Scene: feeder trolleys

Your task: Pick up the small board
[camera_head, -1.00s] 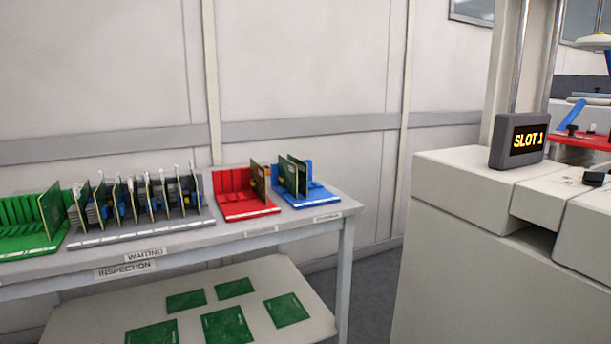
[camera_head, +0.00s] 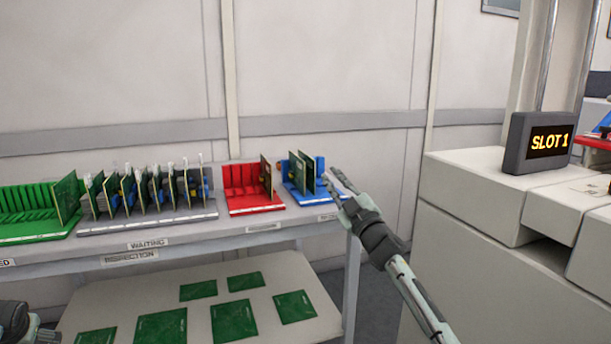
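Boards stand upright in racks on the trolley's top shelf; I cannot tell which one the task calls the small board. Two green boards (camera_head: 301,173) stand in the blue rack (camera_head: 316,195) at the right end. One board (camera_head: 266,175) stands in the red rack (camera_head: 240,185) beside it. Several stand in the grey rack (camera_head: 150,223), and one (camera_head: 67,198) in the green rack (camera_head: 25,208). My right gripper (camera_head: 331,177) is at the right edge of the blue rack, its fingers apart and empty. Only a dark part of my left arm shows at the lower left.
Several green boards (camera_head: 238,320) lie flat on the trolley's lower shelf (camera_head: 290,265). A white machine (camera_head: 470,205) with a "SLOT 1" display (camera_head: 538,143) stands at the right. A gap separates it from the trolley. A wall is close behind the trolley.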

